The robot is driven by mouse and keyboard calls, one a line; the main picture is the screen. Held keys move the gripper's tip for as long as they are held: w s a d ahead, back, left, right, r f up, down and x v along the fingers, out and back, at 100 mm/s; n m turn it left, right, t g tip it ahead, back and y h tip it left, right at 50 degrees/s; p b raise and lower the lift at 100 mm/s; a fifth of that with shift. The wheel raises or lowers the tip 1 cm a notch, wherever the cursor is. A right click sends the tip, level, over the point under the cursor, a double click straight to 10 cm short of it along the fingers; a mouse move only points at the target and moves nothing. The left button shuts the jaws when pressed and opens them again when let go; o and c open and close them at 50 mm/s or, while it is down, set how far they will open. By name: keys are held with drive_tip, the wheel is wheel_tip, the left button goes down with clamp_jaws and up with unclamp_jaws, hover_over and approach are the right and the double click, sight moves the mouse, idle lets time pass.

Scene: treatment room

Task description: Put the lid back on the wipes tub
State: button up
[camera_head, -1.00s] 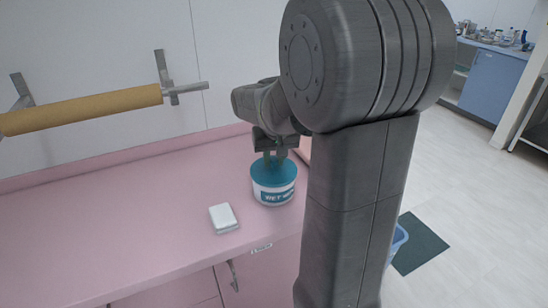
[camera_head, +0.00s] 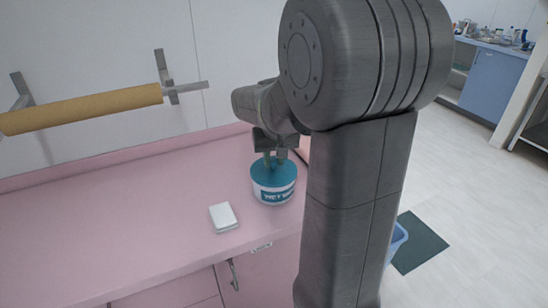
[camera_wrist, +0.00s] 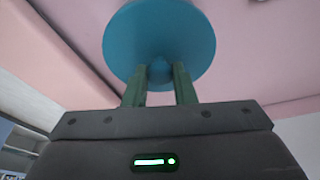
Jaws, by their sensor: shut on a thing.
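The wipes tub (camera_head: 273,194) is white with a dark blue label band and stands upright on the pink counter. The round teal lid (camera_head: 268,172) lies over the tub's top; whether it is fully seated I cannot tell. In the wrist view the lid (camera_wrist: 160,45) is a full teal disc with a small knob (camera_wrist: 158,70) at its near middle. My gripper (camera_head: 275,160) is above the lid, its green fingers shut on the knob. In the wrist view the gripper (camera_wrist: 159,82) shows its fingers on both sides of the knob. The lid hides the tub there.
A small white block-like packet (camera_head: 223,217) lies on the pink counter (camera_head: 120,225), left of the tub. A tan paper roll (camera_head: 85,109) hangs on a wall holder. My arm hides the counter's right part. The counter's left side is clear.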

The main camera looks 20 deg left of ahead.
drive_tip(key=o, duration=1.5)
drive_tip(key=shift+r, duration=0.1)
drive_tip(key=shift+r+p, duration=2.95)
drive_tip(key=shift+r, duration=0.5)
clamp_jaws()
